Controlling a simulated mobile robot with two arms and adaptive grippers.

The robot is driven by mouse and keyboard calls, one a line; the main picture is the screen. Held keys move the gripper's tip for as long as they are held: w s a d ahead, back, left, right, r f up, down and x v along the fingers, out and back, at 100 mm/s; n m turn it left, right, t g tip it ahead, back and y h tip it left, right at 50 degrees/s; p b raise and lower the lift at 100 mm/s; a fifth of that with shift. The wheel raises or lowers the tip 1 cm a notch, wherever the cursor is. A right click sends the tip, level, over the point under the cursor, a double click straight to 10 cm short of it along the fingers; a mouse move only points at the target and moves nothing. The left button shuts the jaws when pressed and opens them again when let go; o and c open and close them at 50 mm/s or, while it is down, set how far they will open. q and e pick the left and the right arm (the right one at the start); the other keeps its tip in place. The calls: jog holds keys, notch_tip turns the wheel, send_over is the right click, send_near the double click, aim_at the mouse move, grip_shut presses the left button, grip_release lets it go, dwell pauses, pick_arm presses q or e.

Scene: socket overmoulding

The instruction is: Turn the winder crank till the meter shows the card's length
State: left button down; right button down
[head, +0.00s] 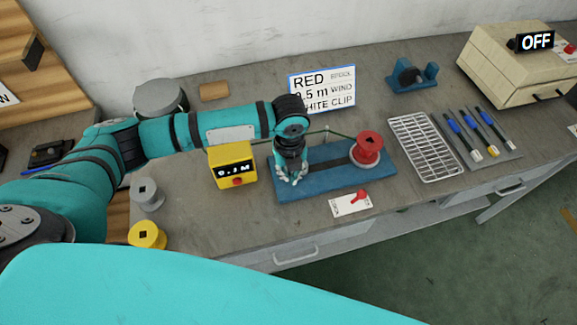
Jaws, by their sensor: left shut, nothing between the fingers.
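The blue winder base (330,184) sits on the grey bench with a red spool (368,147) upright at its right end. The yellow meter (234,176) stands at its left and seems to read 0.3 M. My left gripper (292,179) points down over the left part of the base, shut and empty. I cannot make out the crank; my gripper may hide it. My right gripper is out of view.
A red switch on a white plate (343,207) lies in front of the winder. Grey (148,195) and yellow (147,235) spools stand at left.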

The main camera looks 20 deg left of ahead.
pick_arm(q)
jog(key=shift+w+a, duration=0.25)
jog(key=shift+a, duration=0.4)
jog(key=shift+w+a, duration=0.6)
jog(key=shift+a, duration=0.2)
jog(key=shift+w+a, duration=0.5)
jog(key=shift+w, duration=0.4)
